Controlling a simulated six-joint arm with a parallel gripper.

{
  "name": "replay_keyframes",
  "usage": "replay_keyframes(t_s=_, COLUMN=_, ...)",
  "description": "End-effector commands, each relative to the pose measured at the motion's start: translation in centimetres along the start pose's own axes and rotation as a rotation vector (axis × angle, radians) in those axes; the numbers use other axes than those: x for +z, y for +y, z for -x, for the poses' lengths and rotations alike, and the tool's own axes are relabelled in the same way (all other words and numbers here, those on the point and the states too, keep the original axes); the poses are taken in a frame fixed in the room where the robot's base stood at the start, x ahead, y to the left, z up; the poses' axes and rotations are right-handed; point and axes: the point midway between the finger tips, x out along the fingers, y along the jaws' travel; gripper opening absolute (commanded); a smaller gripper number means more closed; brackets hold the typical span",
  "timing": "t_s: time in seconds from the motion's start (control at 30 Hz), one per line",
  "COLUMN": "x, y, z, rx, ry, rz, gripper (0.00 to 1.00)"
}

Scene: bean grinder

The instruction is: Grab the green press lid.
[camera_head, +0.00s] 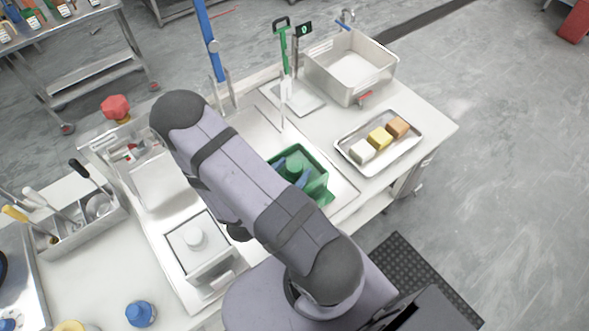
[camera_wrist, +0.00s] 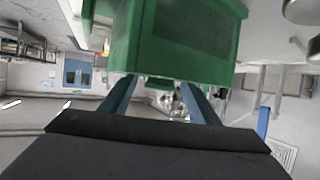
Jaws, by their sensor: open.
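A green box-shaped piece (camera_head: 318,166) with raised walls sits on the white counter in the head view. A rounded green part (camera_head: 295,166), which looks like the green press lid, stands up in its middle. My gripper (camera_head: 290,173) is open, with one blue finger on each side of this part; I cannot tell whether they touch it. In the wrist view, a large green body (camera_wrist: 180,40) fills the top middle. My gripper's two blue fingers (camera_wrist: 158,95) reach toward it, spread apart, and their tips are partly hidden. My arm covers the near left side of the green piece.
A metal tray (camera_head: 349,157) with several coloured blocks lies to the right. A metal basin (camera_head: 388,77) and a scale (camera_head: 303,98) stand behind. A white lidded box (camera_head: 194,262) is at the near left. A tall blue lever (camera_head: 208,38) rises behind my arm.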

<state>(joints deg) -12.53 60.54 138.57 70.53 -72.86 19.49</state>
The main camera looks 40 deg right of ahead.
Motion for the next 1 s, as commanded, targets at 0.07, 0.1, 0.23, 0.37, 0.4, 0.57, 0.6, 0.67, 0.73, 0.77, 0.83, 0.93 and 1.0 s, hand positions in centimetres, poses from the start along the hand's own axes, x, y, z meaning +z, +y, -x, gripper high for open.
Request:
replay_keyframes(t_s=0.07, x=-0.1, y=0.1, z=-0.7, rx=0.004, ry=-0.001, rz=0.000, gripper=0.55)
replay_keyframes(t_s=0.1, x=-0.1, y=0.1, z=-1.0, rx=0.002, ry=0.000, rz=-0.001, gripper=0.55)
replay_keyframes(t_s=0.23, x=0.0, y=0.0, z=-1.5, rx=0.000, ry=0.000, rz=0.000, gripper=0.55)
replay_keyframes(t_s=0.37, x=0.1, y=0.0, z=-1.6, rx=-0.001, ry=0.000, rz=0.001, gripper=0.55)
replay_keyframes(t_s=0.4, x=0.1, y=0.0, z=-1.6, rx=-0.001, ry=0.000, rz=0.000, gripper=0.55)
replay_keyframes(t_s=0.57, x=0.1, y=0.0, z=-1.5, rx=-0.001, ry=0.000, rz=0.000, gripper=0.34)
replay_keyframes(t_s=0.6, x=0.1, y=0.0, z=-1.5, rx=-0.001, ry=0.000, rz=0.000, gripper=0.24)
replay_keyframes(t_s=0.67, x=0.0, y=0.0, z=-1.5, rx=-0.001, ry=0.000, rz=0.000, gripper=0.10)
replay_keyframes(t_s=0.73, x=0.0, y=0.0, z=-1.5, rx=-0.001, ry=0.001, rz=0.000, gripper=0.07)
replay_keyframes(t_s=0.77, x=0.0, y=0.0, z=-1.5, rx=-0.001, ry=0.001, rz=0.000, gripper=0.07)
replay_keyframes(t_s=0.83, x=0.0, y=0.0, z=-1.5, rx=-0.001, ry=0.001, rz=0.000, gripper=0.07)
replay_keyframes(t_s=0.93, x=0.0, y=0.0, z=-1.5, rx=-0.001, ry=0.001, rz=0.000, gripper=0.07)
replay_keyframes(t_s=1.0, x=-0.1, y=0.0, z=-1.5, rx=-0.001, ry=0.001, rz=0.000, gripper=0.07)
